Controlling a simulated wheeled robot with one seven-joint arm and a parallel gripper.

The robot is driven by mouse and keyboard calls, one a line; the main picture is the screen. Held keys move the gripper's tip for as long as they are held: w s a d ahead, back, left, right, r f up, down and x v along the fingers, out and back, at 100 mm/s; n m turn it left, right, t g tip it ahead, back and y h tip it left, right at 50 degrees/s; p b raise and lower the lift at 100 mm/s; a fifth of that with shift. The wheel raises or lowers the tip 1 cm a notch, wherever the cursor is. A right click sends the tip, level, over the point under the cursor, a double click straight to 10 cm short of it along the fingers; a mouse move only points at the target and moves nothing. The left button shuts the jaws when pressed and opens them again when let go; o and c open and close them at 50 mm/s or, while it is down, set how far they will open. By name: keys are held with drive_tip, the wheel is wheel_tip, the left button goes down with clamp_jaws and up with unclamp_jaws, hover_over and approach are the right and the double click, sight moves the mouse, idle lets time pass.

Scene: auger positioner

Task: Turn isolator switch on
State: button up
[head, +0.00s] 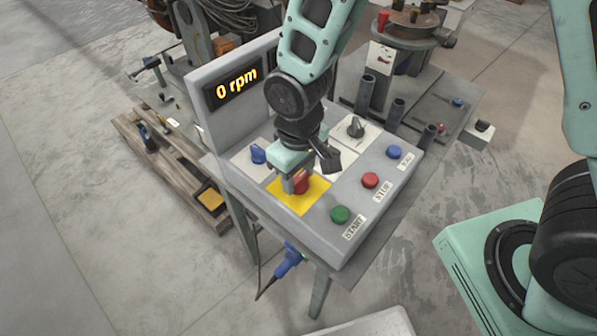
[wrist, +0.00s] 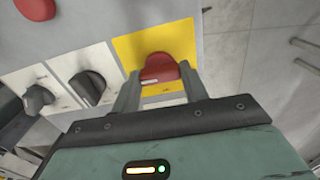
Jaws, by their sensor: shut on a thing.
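The isolator switch is a red rotary knob (head: 300,182) on a yellow plate (head: 313,193) on the sloping grey control panel. In the wrist view the red knob (wrist: 159,68) sits on the yellow plate (wrist: 185,32). My gripper (head: 292,187) comes down onto the plate from above. Its two fingers (wrist: 160,88) stand one on each side of the knob, shut on it. Part of the knob is hidden behind the gripper in the head view.
A display (head: 238,87) reads 0 rpm. Green START (head: 340,214), red STOP (head: 370,180) and blue (head: 393,152) buttons line the panel's right side. A blue knob (head: 258,154) and a dark knob (head: 355,127) are near the gripper. A wooden pallet (head: 165,160) lies left.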

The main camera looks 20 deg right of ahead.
sight(299, 178)
drive_tip(key=o, duration=1)
wheel_tip(299, 178, up, 17)
drive_tip(key=shift+r+b, duration=0.2)
drive_tip(key=shift+b, duration=0.1)
drive_tip(key=shift+s, duration=0.1)
